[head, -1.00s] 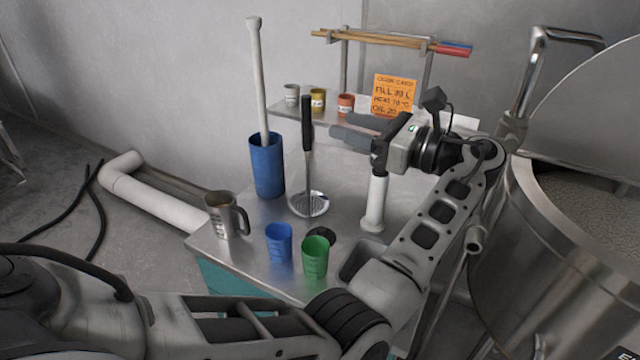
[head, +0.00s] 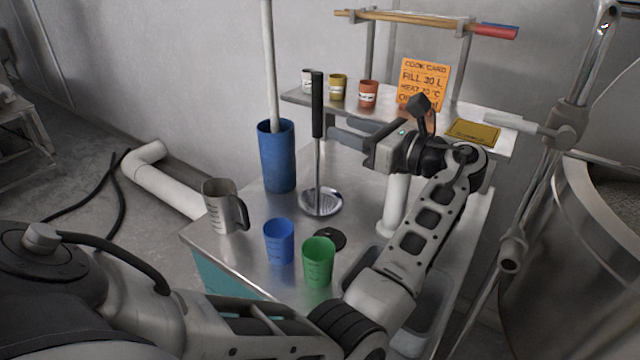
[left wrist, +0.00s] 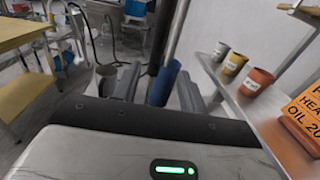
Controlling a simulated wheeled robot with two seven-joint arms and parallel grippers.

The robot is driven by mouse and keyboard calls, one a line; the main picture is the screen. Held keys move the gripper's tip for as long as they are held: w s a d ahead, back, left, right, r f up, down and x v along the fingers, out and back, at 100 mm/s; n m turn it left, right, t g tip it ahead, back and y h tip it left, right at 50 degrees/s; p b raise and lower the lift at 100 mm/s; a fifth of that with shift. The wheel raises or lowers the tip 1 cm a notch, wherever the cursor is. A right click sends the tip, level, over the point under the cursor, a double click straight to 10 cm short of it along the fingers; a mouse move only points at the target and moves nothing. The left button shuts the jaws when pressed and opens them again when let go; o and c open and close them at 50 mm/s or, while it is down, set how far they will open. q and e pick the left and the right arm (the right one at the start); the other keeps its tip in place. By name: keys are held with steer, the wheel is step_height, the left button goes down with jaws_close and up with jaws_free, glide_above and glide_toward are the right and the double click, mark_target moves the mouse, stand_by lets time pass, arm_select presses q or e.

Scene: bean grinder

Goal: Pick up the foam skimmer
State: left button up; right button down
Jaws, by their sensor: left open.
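The foam skimmer (head: 321,203) stands upright on the steel table, its round perforated disc down and its black handle (head: 318,105) up. My left gripper (head: 335,130) is open, its fingers pointing left towards the handle from the right. In the left wrist view the dark upright handle (left wrist: 159,35) shows between the two open fingers (left wrist: 158,90). I cannot tell whether they touch or how far they reach around it. My right gripper is not in view.
A blue cylinder (head: 277,165) holding a tall pale pole stands behind left of the skimmer. A metal jug (head: 221,207), blue cup (head: 279,242) and green cup (head: 318,263) stand in front. A shelf with small cups and an orange card (head: 424,82) is behind.

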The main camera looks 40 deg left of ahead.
mark_target(322, 123)
arm_select(q)
steer(key=a, duration=0.5)
steer(key=s+a+p, duration=0.1)
steer(key=a, duration=0.1)
steer(key=shift+a+f, duration=0.15)
steer(key=shift+a, duration=0.05)
steer(key=shift+d, duration=0.1)
jaws_close()
